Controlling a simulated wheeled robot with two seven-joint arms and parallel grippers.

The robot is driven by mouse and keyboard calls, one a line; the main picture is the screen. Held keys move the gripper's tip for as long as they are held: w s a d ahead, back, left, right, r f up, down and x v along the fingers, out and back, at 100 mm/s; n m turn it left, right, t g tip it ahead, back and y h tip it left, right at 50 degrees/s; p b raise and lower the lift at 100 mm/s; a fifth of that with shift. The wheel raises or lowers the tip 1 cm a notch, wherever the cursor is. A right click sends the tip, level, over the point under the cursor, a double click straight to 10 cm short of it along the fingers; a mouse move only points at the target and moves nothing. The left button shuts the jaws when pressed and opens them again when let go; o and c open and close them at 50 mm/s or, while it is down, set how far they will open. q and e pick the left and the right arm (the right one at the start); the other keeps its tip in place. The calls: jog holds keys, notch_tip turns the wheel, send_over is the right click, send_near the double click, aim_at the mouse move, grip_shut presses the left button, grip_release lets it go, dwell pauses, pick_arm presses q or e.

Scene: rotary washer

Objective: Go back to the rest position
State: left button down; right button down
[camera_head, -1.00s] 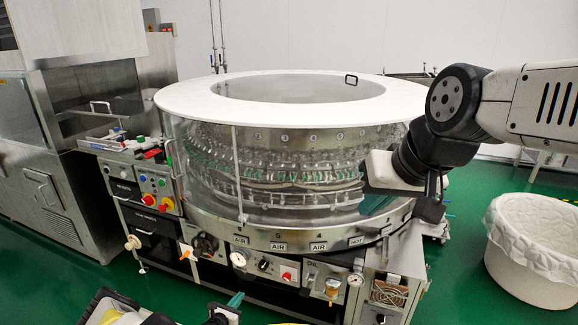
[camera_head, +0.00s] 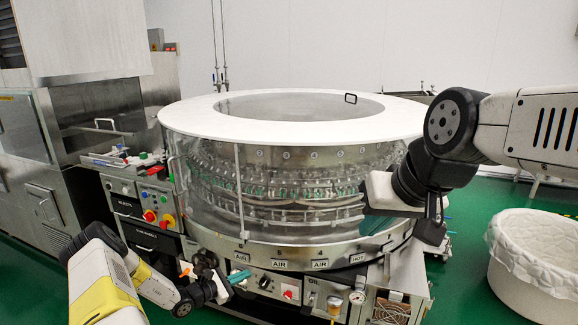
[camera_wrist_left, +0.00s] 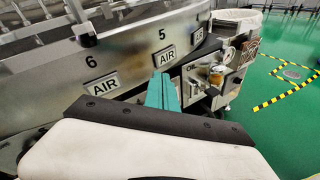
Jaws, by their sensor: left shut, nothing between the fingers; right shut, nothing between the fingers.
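My left gripper (camera_head: 238,277) is at the lower left of the head view, in front of the washer's lower panel. Its teal fingers are closed together with nothing between them. In the left wrist view the teal fingers (camera_wrist_left: 162,92) point at the washer's metal rim with its AIR labels. My right gripper (camera_head: 432,222) hangs from the bent right arm (camera_head: 470,125) in front of the washer's right side. Its fingers are mostly hidden behind the wrist, and no held object shows.
The round rotary washer (camera_head: 215,125) with a white top ring fills the middle. A control box with buttons (camera_head: 155,207) stands at its left, near a steel cabinet (camera_head: 98,150). A lined white bin (camera_head: 535,265) stands at the right on open green floor.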

pick_arm(q)
jog(key=s+d+r+m+g+y, duration=0.1)
jog(key=s+d+r+m+g, duration=0.3)
jog(key=r, duration=0.6)
jog(key=s+d+r+m+g, duration=0.1)
jog(key=s+r+m+g, duration=0.15)
jog(key=r+m, duration=0.55)
jog(key=s+d+r+m+g+y, duration=0.1)
jog(key=s+d+r+m+g, duration=0.2)
jog(key=r, duration=0.9)
jog(key=s+a+r+m+t+y, duration=0.2)
jog(key=s+r, duration=0.6)
jog(key=s, duration=0.4)
jog(key=s+a+r+m+t+y, duration=0.3)
jog(key=s+r+m+y, duration=0.2)
jog(key=s+r, duration=0.4)
jog(key=s+m, duration=0.1)
jog(key=s, duration=0.3)
jog(key=shift+s+a, duration=0.2)
jog(key=shift+a, duration=0.1)
jog(key=shift+r, duration=0.1)
